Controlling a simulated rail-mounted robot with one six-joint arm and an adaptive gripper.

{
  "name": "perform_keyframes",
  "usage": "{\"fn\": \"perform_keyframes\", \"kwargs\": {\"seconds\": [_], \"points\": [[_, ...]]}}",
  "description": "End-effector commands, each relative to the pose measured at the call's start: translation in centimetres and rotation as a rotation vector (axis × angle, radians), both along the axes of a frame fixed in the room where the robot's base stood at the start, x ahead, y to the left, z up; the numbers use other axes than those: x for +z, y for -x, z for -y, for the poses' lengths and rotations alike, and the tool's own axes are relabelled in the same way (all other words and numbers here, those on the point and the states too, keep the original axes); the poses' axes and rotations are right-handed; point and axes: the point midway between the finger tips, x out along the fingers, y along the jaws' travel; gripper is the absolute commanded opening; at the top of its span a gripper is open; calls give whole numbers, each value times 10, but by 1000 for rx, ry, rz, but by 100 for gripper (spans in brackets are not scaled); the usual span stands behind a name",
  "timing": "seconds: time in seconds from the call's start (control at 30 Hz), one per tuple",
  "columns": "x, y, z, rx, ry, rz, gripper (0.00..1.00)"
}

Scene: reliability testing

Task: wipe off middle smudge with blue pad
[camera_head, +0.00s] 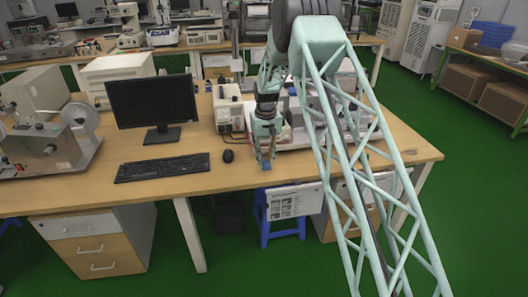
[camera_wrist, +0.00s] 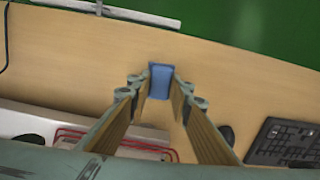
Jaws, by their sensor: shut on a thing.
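My gripper (camera_head: 265,152) points down over the front part of the wooden table (camera_head: 225,178), to the right of the mouse. It is shut on a small blue pad (camera_head: 267,167). In the wrist view the blue pad (camera_wrist: 160,82) sits between the fingertips of my gripper (camera_wrist: 160,92), with bare tabletop around it. I cannot tell whether the pad touches the tabletop or hangs just above it. No smudge can be made out in either view.
A black mouse (camera_head: 228,156), a keyboard (camera_head: 162,167) and a monitor (camera_head: 152,103) stand to the left. A white device with red tubing (camera_wrist: 40,125) lies close by in the wrist view. The table's front edge is near the pad. A blue stool (camera_head: 283,228) stands below.

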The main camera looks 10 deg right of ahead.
Motion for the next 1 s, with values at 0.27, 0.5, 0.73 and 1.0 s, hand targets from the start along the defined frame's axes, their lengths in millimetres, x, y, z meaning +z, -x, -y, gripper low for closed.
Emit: {"fn": "perform_keyframes", "kwargs": {"seconds": [0.27,0.5,0.73,1.0], "points": [[26,1,0,0,0,-3,7],[47,1,1,0,0,-2,7],[57,1,0,0,0,-4,7],[56,1,0,0,0,-3,7]]}}
